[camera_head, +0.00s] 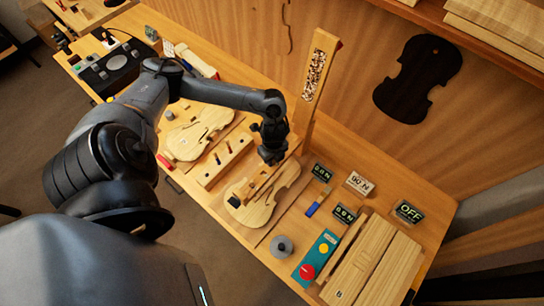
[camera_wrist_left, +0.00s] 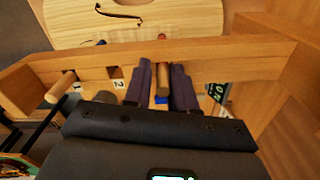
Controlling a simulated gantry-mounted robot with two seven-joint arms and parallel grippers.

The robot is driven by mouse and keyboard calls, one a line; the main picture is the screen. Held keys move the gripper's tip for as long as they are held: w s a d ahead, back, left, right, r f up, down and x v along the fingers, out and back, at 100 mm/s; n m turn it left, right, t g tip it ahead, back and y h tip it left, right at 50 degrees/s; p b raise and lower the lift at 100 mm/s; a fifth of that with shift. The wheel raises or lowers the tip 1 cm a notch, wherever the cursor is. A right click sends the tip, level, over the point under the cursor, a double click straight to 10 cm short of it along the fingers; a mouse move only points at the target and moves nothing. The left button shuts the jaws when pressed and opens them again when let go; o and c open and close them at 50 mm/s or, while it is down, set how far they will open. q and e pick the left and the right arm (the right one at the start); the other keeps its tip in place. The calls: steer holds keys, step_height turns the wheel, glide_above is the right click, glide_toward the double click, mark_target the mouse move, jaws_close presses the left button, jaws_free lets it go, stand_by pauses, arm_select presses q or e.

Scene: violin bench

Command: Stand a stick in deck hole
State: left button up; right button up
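In the head view my left gripper (camera_head: 270,156) hangs low over the middle of the bench, at the upper edge of a pale violin plate (camera_head: 262,212). In the left wrist view its two dark fingers (camera_wrist_left: 164,85) are apart, with a thin stick (camera_wrist_left: 162,70) between them. The stick is brownish with a red band and a blue end. Whether the fingers touch it is unclear. A long wooden bar (camera_wrist_left: 220,62) crosses behind the fingertips. A pale dowel (camera_wrist_left: 60,88) stands to the left, beside a "2" label (camera_wrist_left: 118,84). My right gripper is not in view.
A tall wooden post (camera_head: 316,75) rises just behind the gripper. A block with holes (camera_head: 225,162) and a second violin plate (camera_head: 198,135) lie left of it. A teal panel with buttons (camera_head: 316,255), a grey round part (camera_head: 281,246) and small displays (camera_head: 408,212) sit to the right.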

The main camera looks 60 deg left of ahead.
arm_select(q)
steer(key=shift+w+a, duration=0.15)
steer(key=shift+w, duration=0.1)
steer(key=shift+w+r, duration=0.15)
steer(key=shift+r, duration=0.15)
steer(key=r, duration=0.9)
steer(key=shift+s, duration=0.25)
steer(key=shift+s+r, duration=0.1)
steer(key=shift+r, duration=0.55)
